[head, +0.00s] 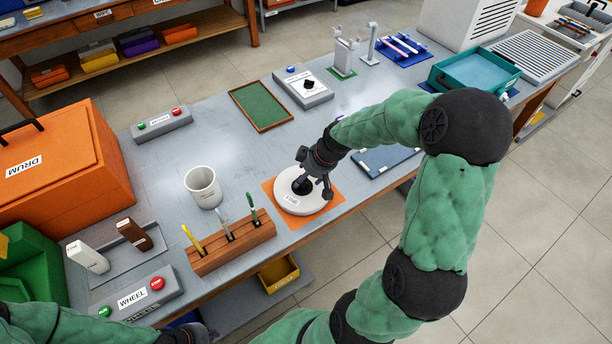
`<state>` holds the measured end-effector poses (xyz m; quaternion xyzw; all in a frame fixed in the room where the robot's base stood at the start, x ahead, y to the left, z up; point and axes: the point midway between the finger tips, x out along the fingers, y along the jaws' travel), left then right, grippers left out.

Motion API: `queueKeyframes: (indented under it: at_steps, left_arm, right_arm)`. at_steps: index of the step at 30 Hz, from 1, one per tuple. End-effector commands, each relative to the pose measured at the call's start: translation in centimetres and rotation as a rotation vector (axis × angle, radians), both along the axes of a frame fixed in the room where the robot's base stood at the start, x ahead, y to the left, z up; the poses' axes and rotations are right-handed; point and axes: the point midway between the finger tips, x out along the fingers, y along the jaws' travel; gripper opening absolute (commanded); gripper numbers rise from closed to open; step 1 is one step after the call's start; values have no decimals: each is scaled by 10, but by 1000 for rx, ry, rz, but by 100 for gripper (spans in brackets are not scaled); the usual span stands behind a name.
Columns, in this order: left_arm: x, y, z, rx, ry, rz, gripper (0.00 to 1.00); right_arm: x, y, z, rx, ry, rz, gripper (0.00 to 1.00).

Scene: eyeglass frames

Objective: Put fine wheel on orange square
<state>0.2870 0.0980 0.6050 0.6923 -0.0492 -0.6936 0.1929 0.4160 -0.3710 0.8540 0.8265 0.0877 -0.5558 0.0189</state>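A round pale wheel (316,205) with a dark centre and a small label that seems to read FINE lies on the orange square (275,213) on the grey workbench. The orange shows around its edge.
A wooden holder (232,247) with several tools stands left of the orange square, with a white cup (203,187) behind it. A green tray (261,105) and a dial box (303,88) lie farther back. A WHEEL button box (137,298) is at front left.

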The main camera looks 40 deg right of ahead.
Motion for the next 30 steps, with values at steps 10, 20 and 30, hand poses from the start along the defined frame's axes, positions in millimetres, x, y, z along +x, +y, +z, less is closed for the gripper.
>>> queueKeyframes:
  at_steps: [10, 20, 30]
  left_arm:
    - [0, 0, 24, 0, 0, 0, 0]
    - [0, 0, 34, 0, 0, 0, 0]
    - [0, 0, 34, 0, 0, 0, 0]
  right_arm:
    - [-24, -9, 66, -3, -4, -3, 64]
    - [-39, -13, 99, 0, 0, 0, 64]
    - [-40, -14, 101, 0, -1, 0, 64]
